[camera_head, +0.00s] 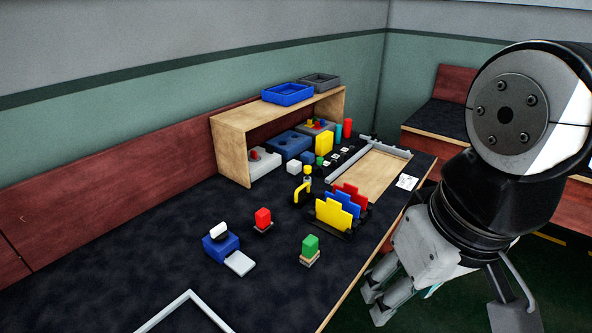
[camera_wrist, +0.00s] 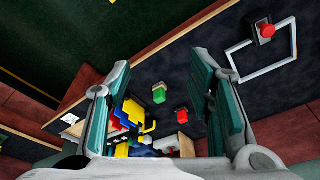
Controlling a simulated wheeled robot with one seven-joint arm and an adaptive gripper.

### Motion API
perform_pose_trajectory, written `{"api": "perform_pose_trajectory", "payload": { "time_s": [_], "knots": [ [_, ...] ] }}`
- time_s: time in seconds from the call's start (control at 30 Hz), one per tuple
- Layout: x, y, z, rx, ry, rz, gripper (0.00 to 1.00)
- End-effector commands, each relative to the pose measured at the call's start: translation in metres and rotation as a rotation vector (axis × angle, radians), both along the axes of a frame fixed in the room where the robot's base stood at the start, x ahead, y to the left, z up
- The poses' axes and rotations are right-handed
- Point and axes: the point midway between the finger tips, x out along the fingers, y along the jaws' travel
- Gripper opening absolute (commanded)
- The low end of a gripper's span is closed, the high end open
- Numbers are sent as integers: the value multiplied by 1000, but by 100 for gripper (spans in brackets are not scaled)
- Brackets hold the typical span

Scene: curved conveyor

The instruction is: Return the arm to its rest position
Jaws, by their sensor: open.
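My arm (camera_head: 480,200) is folded at the right of the head view, beside the table's right edge. My gripper (camera_wrist: 155,85) shows in the wrist view with its two teal-padded fingers spread wide apart. Nothing is between the fingers, and the table's objects appear well beyond them.
The dark table (camera_head: 130,250) holds a green block (camera_head: 310,244), a red block (camera_head: 263,216), a blue box (camera_head: 220,246), coloured upright plates (camera_head: 334,216) and a wooden shelf (camera_head: 232,152). Dark floor lies right of the table.

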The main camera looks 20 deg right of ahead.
Motion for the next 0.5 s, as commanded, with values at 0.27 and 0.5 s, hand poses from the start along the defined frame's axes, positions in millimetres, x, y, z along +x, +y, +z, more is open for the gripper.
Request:
{"api": "perform_pose_trajectory", "payload": {
  "time_s": [0.27,0.5],
  "knots": [
    [0,0,3,0,-3,-1,48],
    [-2,-1,49,-7,-71,-1,48]
  ]
}}
